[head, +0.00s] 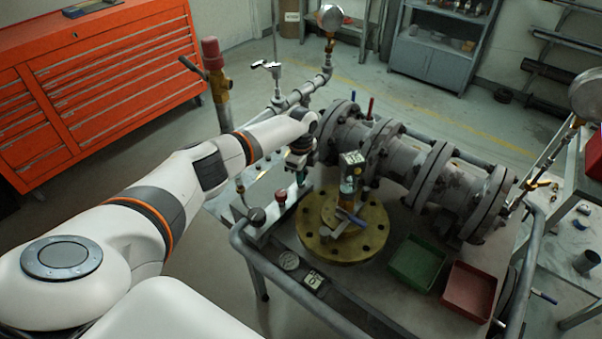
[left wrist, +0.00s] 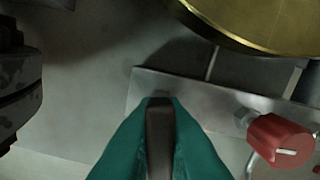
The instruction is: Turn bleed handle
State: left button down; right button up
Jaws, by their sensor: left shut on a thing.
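My left arm reaches in from the left in the head view, and its gripper (head: 301,178) points down beside the pipework, left of the brass flange (head: 341,237). In the left wrist view, the two teal fingertips of my left gripper (left wrist: 160,140) are shut on a narrow dark bar, the bleed handle (left wrist: 159,130), whose end shows between them. The rest of the handle and its mount are hidden by the fingers. A red knob (left wrist: 283,142) sits apart to the right on a metal plate; it also shows in the head view (head: 280,197). My right gripper is not in view.
The grey flanged valve pipe (head: 395,157) runs behind the brass flange. A green tray (head: 416,262) and a red tray (head: 469,291) sit on the bench at the right. A tubular rail (head: 285,284) borders the front. An orange tool cabinet (head: 110,72) stands at the back left.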

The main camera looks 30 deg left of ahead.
pick_arm(q)
jog(key=n+p, duration=0.1)
jog(key=n, duration=0.2)
jog(key=shift+r+n, duration=0.1)
jog(key=shift+n, duration=0.3)
jog(key=n+p, duration=0.1)
jog(key=n, duration=0.2)
jog(key=shift+n, duration=0.3)
jog(key=n+p, duration=0.1)
jog(key=n, duration=0.2)
jog(key=shift+n, duration=0.3)
jog(key=shift+n+p, duration=0.6)
jog(key=shift+n, duration=1)
jog(key=shift+w, duration=0.1)
jog(key=c, duration=1.5)
grip_release()
